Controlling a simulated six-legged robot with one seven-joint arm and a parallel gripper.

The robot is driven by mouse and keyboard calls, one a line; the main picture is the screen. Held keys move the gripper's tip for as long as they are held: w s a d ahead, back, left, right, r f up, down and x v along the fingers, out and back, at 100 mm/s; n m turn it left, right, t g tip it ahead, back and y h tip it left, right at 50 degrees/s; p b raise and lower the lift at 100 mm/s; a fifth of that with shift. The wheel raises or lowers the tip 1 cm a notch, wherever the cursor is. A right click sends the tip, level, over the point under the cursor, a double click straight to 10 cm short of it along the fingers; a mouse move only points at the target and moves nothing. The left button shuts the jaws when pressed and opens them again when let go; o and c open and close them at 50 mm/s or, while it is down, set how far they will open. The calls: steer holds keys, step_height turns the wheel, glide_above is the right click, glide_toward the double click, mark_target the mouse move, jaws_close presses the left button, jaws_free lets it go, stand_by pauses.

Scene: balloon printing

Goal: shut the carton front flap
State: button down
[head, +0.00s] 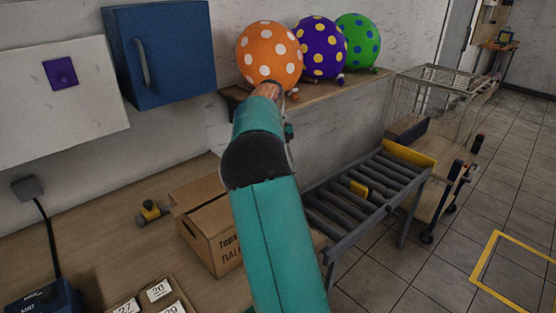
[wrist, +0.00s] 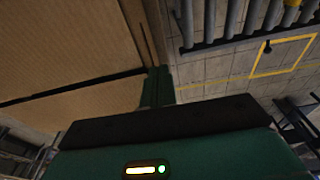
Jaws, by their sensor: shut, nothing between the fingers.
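The brown carton (head: 213,238) stands on the wooden table in the head view, with dark print on its near side. Its top panels (head: 196,192) show at the upper left, and my arm hides its right part. In the wrist view, the carton's cardboard (wrist: 65,45) fills the upper left, with a dark gap running across between two panels. My gripper (wrist: 158,86) has its green fingers together and empty, beside the cardboard's right edge. I cannot tell if they touch. The gripper is hidden in the head view. Which panel is the front flap is unclear.
A roller conveyor (head: 365,190) stands right of the carton. Orange, purple and green dotted balloons (head: 269,55) sit on a wall shelf above. A blue wall cabinet (head: 160,52) hangs at the upper left. Number cards (head: 158,290) and a small yellow-and-black item (head: 150,210) lie on the table.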

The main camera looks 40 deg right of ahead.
steer(key=shift+w+a+f, duration=0.1)
steer(key=shift+a+f, duration=0.2)
steer(key=shift+f, duration=0.4)
step_height(320, 180, up, 15)
steer(key=w, duration=0.2)
steer(key=shift+w+d, duration=0.15)
